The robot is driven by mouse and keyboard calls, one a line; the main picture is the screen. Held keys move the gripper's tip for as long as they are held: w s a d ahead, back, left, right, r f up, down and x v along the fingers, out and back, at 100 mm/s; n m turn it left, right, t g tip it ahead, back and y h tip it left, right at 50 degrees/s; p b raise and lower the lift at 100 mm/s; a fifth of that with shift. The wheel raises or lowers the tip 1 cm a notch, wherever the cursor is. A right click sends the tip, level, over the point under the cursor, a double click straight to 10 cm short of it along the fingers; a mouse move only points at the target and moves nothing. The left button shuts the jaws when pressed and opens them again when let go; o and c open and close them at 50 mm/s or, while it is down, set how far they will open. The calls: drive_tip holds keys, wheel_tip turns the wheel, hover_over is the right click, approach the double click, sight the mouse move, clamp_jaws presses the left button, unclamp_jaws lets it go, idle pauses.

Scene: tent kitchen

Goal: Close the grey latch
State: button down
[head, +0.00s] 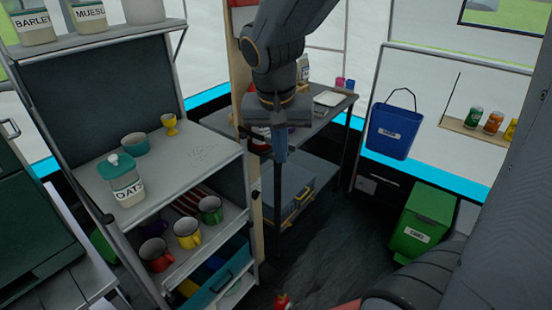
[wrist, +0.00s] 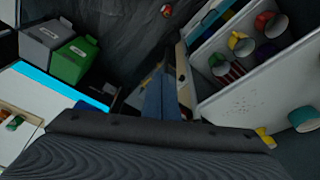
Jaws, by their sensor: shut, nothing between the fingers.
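I cannot make out a grey latch clearly in either view. A grey-blue case (head: 292,185) with yellow fittings sits on the low shelf beneath the back table; part of it is hidden behind a dark leg. My gripper (head: 280,155) hangs pointing down in the middle of the head view, in front of the back table and just right of the wooden post (head: 243,70). Its fingers are shut and empty. In the wrist view the shut fingers (wrist: 158,95) point up the picture, beside a narrow wooden piece.
A shelf unit (head: 215,155) on the left holds an oats jar (head: 122,182), cups and several mugs. A blue bucket (head: 392,132) hangs at the right. A green bin (head: 424,222) stands on the floor. The dark floor (head: 335,235) between is mostly clear.

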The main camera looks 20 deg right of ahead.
drive_tip(key=w+a+r+m+b, duration=0.1)
drive_tip(key=w+r+m, duration=0.1)
drive_tip(key=w, duration=0.1)
drive_tip(key=w+d+f+p, duration=0.2)
drive_tip(key=w+d+f, duration=0.1)
drive_tip(key=w+f, duration=0.3)
drive_tip(key=shift+w+d+f+t+h, duration=0.2)
drive_tip(key=shift+d+f+t+h, duration=0.2)
drive_tip(key=shift+f, duration=0.95)
drive_tip(key=shift+p, duration=0.35)
